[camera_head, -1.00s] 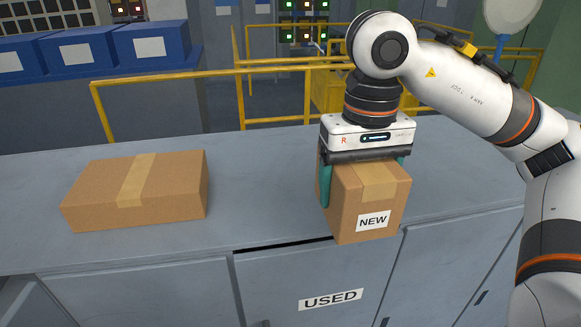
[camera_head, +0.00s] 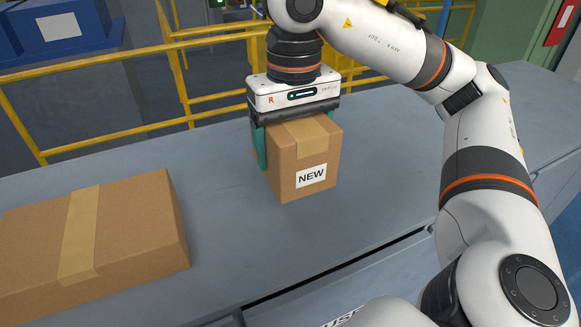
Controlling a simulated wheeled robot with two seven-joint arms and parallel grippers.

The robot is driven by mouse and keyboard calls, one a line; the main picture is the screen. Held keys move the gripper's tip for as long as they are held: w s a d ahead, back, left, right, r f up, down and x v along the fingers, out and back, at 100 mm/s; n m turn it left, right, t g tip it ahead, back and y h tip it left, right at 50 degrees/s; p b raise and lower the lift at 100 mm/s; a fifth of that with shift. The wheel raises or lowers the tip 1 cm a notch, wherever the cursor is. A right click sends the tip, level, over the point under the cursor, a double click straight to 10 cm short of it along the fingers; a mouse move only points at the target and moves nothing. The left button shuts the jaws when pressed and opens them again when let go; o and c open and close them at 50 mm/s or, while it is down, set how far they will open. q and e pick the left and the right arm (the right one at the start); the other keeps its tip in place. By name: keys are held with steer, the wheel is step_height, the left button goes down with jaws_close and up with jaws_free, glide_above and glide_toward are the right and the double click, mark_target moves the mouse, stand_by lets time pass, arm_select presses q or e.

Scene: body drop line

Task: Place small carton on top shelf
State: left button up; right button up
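The small carton (camera_head: 300,174) is a brown taped box with a white NEW label, right of the middle in the head view. My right gripper (camera_head: 294,120), marked R, is above it with its teal fingers down along its sides. The left finger lies against the carton; the other is mostly hidden behind it. The carton is upright over the grey counter (camera_head: 370,195); I cannot tell whether its underside touches. My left gripper is out of view. No shelf clearly shows.
A larger taped brown carton (camera_head: 135,232) lies on the counter at left. Yellow railings (camera_head: 110,136) run behind the counter. A blue bin (camera_head: 62,30) stands at the upper left. The counter is bare right of the small carton, partly covered by my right arm.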

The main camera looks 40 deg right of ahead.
mark_target(292, 204)
step_height(292, 204, down, 3)
steer(key=shift+w+f+b, duration=0.1)
steer(key=shift+b, duration=0.3)
steer(key=shift+w+f, duration=0.2)
steer(key=shift+f, duration=0.4)
step_height(292, 204, down, 2)
steer(key=shift+s, duration=0.1)
steer(key=shift+f, duration=0.5)
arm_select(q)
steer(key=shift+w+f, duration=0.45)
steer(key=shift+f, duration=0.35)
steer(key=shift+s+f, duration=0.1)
arm_select(e)
steer(key=shift+f, duration=0.1)
steer(key=shift+f+b, duration=0.15)
steer(key=shift+b, duration=0.25)
steer(key=o, duration=1.1)
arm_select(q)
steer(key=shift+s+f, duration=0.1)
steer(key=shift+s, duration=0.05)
